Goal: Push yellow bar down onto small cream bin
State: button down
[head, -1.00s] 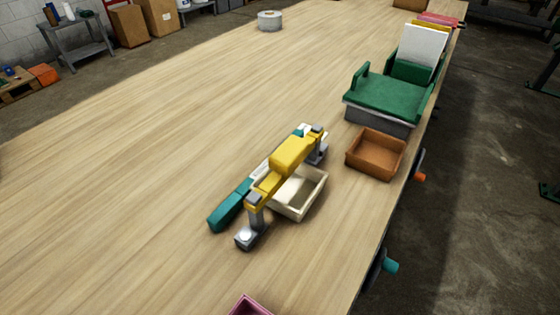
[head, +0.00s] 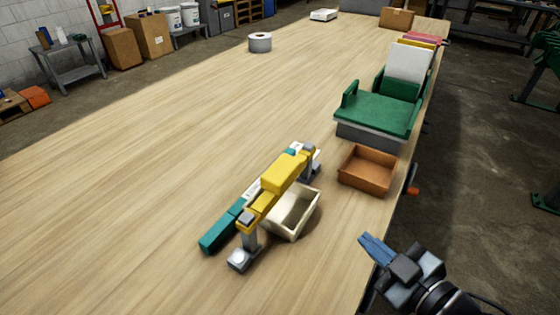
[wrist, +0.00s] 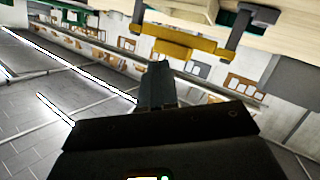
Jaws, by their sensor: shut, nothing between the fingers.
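The yellow bar (head: 284,172) spans two grey posts on the bench, raised above the small cream bin (head: 296,217). The cream bin sits open on the table under the bar's right side; part of its far left is hidden by the bar. My gripper (head: 368,244) has blue fingers, is shut and empty, and is at the bench's right edge, right of and apart from the bar. In the wrist view the bar (wrist: 185,45) shows beyond the shut fingers (wrist: 157,75).
A brown bin (head: 368,170) stands right of the bar, near the bench edge. Behind it is a green-topped grey device (head: 378,115) with upright panels. A grey roll (head: 260,42) stands far back. The bench's left side is clear.

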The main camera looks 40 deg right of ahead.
jog(key=w+d+r+m+g+h, duration=0.1)
jog(key=w+d+r+m+h, duration=0.15)
jog(key=w+d, duration=0.3)
jog(key=w+d+r+m+g+h+b, duration=0.1)
jog(key=w+d+r+m+h, duration=0.2)
jog(key=w, duration=0.4)
jog(key=w+d+r+m+g+h, duration=0.1)
jog(key=w+d+r+h, duration=0.25)
jog(key=w+d, duration=0.25)
notch_tip(320, 180, up, 8)
jog(key=m+g+y+b, duration=0.3)
jog(key=m+g+y, duration=0.8)
jog(key=g, duration=0.1)
send_over(280, 170)
jog(key=shift+n, duration=0.25)
notch_tip(280, 170, down, 14)
jog(key=shift+r+p, duration=0.25)
jog(key=shift+p, duration=0.1)
